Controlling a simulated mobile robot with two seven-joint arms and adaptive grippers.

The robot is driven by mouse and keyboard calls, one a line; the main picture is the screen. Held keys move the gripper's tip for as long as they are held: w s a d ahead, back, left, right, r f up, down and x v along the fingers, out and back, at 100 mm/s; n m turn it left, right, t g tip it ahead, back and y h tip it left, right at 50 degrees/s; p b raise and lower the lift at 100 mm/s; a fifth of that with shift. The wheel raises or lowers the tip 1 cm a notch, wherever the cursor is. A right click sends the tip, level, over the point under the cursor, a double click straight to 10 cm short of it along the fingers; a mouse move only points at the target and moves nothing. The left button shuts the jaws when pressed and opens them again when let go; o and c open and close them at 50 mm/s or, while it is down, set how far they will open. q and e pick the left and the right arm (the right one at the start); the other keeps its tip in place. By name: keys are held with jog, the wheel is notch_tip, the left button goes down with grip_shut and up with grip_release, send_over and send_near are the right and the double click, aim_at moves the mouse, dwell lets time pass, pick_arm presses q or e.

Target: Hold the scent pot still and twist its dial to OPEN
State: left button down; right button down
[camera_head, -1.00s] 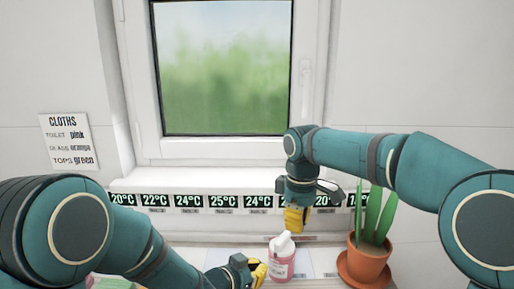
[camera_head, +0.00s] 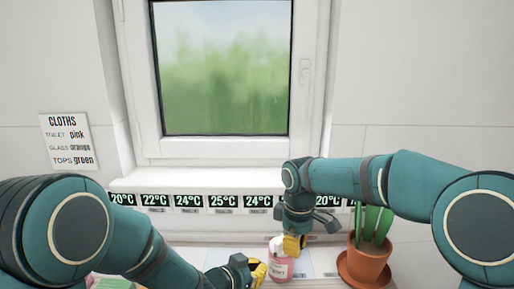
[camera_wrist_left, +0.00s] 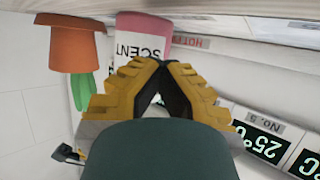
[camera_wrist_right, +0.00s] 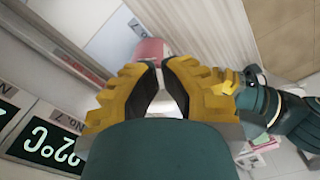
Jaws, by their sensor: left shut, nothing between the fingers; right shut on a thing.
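The scent pot (camera_head: 279,270) is a pink pot with a white label and a white dial top (camera_head: 275,246). It stands upright on the sill, low in the head view. Its label reads SCENT in the left wrist view (camera_wrist_left: 141,40). My left gripper (camera_head: 262,270) is shut and empty, its fingertips close beside the pot's body. My right gripper (camera_head: 292,245) points down and is shut on the dial top, partly hiding it. In the right wrist view its fingertips (camera_wrist_right: 160,68) almost meet, with the pink pot (camera_wrist_right: 150,48) just beyond. I cannot read the dial's setting.
A potted green plant in an orange pot (camera_head: 365,263) stands close to the right. A row of temperature displays (camera_head: 190,201) runs below the window. A cloth sign (camera_head: 68,142) hangs on the left wall. Pale sheets lie around the scent pot.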

jog(key=shift+w+a, duration=0.35)
jog(key=shift+w, duration=0.15)
dwell(1.1)
jog(key=shift+w+d, duration=0.5)
jog(key=shift+w, duration=0.05)
dwell(0.4)
jog(key=shift+w+d, duration=0.2)
jog(key=shift+w, duration=0.5)
jog(key=shift+d, duration=0.1)
dwell(0.3)
